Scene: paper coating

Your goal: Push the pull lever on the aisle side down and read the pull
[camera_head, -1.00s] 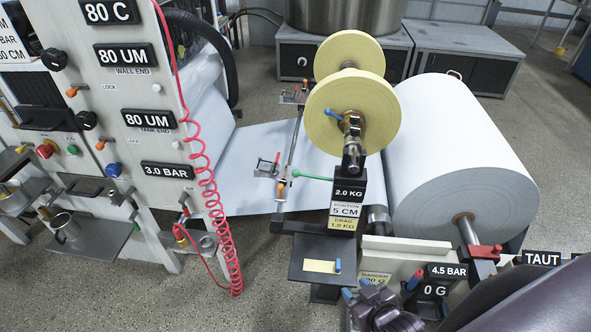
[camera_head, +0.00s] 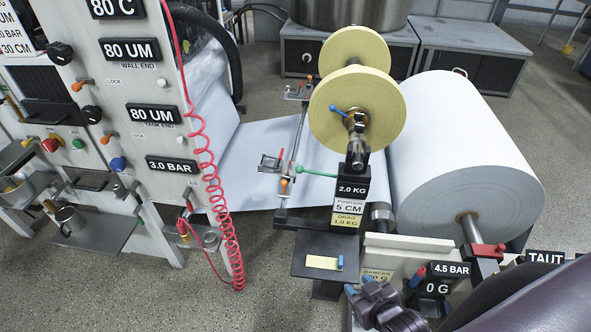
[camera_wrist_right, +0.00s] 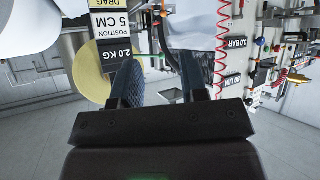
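A black post carries stacked signs reading 2.0 KG (camera_head: 352,190), POSITION 5 CM and DRAG 1.0 KG. A thin lever with a green knob (camera_head: 300,170) sticks out left from this post. A blue-tipped lever (camera_head: 337,110) sits higher, at the yellow roll's hub. I cannot tell for sure which is the pull lever. My right gripper (camera_head: 359,286) is low in the head view, below and right of the post's small shelf, clear of both levers. Its fingers stand apart and empty in the right wrist view (camera_wrist_right: 160,75), where the signs appear upside down. My left gripper is not in view.
A yellow tape roll (camera_head: 357,90) tops the post. A large white paper roll (camera_head: 455,140) stands right. A dark shelf (camera_head: 310,262) with a pale note is in front. A red coiled hose (camera_head: 213,190) hangs beside the control panel (camera_head: 150,80) at left. Signs read 0 G and TAUT.

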